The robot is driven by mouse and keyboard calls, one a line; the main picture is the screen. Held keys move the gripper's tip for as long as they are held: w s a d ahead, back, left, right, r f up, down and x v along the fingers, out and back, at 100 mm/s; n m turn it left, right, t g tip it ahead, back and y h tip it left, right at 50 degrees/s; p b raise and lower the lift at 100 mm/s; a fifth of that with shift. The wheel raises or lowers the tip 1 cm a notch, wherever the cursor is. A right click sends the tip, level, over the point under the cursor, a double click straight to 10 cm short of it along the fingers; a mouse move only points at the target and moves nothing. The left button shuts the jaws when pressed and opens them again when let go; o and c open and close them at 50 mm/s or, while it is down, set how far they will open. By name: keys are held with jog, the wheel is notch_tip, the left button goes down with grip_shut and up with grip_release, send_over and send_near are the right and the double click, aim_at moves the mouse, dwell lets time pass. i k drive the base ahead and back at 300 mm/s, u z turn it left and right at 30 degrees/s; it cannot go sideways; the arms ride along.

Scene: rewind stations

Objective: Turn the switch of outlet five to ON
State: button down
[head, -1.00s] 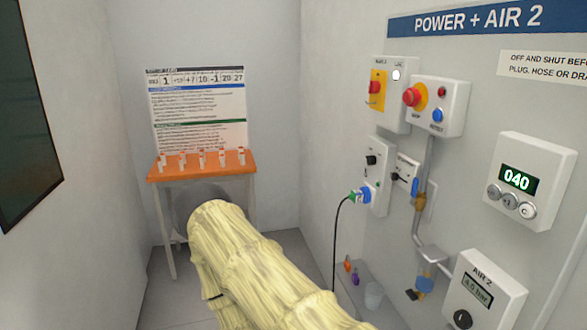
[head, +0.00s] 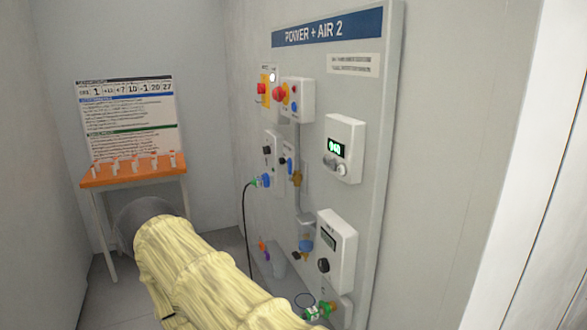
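The POWER + AIR 2 panel (head: 385,120) stands on the right wall in the head view. An outlet box (head: 271,160) with a black rotary switch (head: 267,150) is on its left side, with a blue and green plug (head: 261,181) and a black cable at its lower end. A second box with a black knob (head: 283,161) is beside it. No number five is readable on either, and I cannot tell the switch positions. My arm in a pale yellow cover reaches forward at the bottom. My gripper's fingers are not visible.
An orange-topped table (head: 133,171) with several small white items stands at the back left under a notice board (head: 130,118). The panel also carries red knobs, a display box (head: 344,148) and a lower gauge box (head: 336,250). A white edge (head: 505,170) stands at far right.

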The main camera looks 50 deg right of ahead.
aim_at(267, 149)
jog(key=u, duration=0.05)
jog(key=k, duration=0.1)
jog(key=u, duration=1.25)
jog(key=i, duration=0.95)
jog(key=z, duration=3.2)
